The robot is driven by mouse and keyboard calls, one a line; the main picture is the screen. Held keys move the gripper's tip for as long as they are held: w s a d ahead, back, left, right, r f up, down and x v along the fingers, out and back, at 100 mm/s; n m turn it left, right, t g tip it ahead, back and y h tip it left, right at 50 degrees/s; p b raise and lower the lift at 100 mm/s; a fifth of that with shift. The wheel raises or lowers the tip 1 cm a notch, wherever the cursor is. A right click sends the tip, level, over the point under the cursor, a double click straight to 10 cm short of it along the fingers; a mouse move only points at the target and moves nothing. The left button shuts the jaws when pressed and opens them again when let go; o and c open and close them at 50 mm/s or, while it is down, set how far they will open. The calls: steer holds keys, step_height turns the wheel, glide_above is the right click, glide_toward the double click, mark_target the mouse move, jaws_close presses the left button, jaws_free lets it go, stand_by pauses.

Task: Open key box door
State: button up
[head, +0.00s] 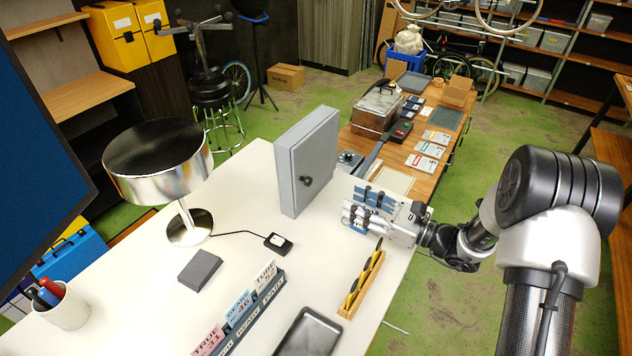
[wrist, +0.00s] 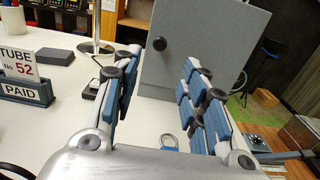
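The key box (head: 318,150) is a grey metal cabinet standing upright on the white table. Its door (head: 318,165) looks closed, with a round black knob (head: 306,181). In the wrist view the door (wrist: 200,35) fills the upper middle, with the knob (wrist: 159,44) left of centre. My gripper (head: 352,208) is to the right of the box in the head view, a little apart from it. In the wrist view my gripper (wrist: 164,63) is open and empty, its blue-padded fingers spread and pointing toward the door. The knob appears between the fingertips, beyond them.
A wooden rack with yellow-black tools (head: 362,284), a card holder (head: 240,315), a black tray (head: 310,333) and a chrome lamp (head: 160,165) are on the white table (head: 235,230).

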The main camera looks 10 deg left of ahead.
mark_target(311, 181)
steer(key=x, duration=1.2)
jaws_close()
stand_by(0.4)
